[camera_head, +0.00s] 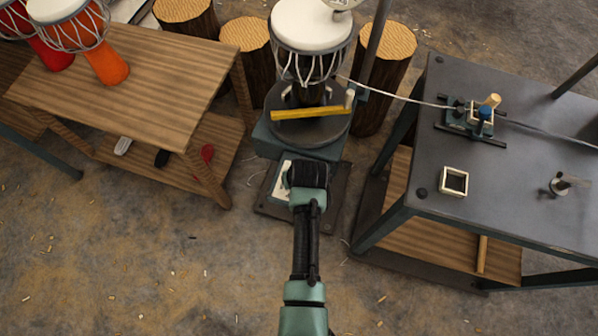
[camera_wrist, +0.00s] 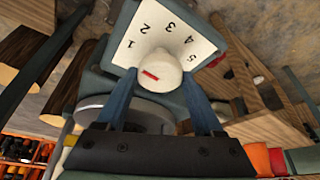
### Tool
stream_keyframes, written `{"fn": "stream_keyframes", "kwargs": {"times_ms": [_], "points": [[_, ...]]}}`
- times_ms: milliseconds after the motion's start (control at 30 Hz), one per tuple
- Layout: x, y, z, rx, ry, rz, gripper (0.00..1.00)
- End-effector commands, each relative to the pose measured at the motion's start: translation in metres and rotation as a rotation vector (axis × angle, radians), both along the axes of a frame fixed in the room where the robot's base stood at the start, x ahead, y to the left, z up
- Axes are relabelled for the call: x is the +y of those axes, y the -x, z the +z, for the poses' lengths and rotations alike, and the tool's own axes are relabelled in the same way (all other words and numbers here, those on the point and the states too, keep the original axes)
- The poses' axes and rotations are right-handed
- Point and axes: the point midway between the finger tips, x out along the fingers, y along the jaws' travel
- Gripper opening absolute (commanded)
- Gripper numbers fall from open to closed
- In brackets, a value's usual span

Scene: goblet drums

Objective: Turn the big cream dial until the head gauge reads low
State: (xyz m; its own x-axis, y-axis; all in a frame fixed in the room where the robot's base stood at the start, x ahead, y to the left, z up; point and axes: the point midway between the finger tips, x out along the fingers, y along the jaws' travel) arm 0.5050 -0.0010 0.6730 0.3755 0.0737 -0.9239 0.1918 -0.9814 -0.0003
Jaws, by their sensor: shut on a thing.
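The cream dial (camera_wrist: 160,68) is a rounded knob with a red mark on its near face. It sits on a white plate (camera_wrist: 128,54) numbered 1 to 5. My gripper (camera_wrist: 163,82) is shut on the dial, with one blue finger on each side. In the head view my gripper (camera_head: 307,172) is at the front of the drum stand and hides the dial; part of the white plate (camera_head: 279,180) shows beside it. A round gauge (camera_head: 342,3) is cut off at the top edge, and its reading cannot be made out.
A cream-topped goblet drum (camera_head: 312,28) stands on a dark round turntable (camera_head: 322,131) with a yellow bar (camera_head: 311,112) across it. A wooden bench (camera_head: 135,75) is at left, a dark metal table (camera_head: 520,190) at right. A pale cord (camera_head: 395,96) runs between stand and table.

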Motion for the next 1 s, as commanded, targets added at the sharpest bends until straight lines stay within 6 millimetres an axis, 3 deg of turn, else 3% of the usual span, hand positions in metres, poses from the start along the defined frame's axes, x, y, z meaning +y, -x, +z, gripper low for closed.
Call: {"fn": "stream_keyframes", "kwargs": {"times_ms": [500,1000], "points": [[0.0029,-0.0007,0.0012,-0.001,0.001,-0.342,0.13],[0.0028,-0.0008,0.0005,-0.001,0.000,-0.420,0.13]]}}
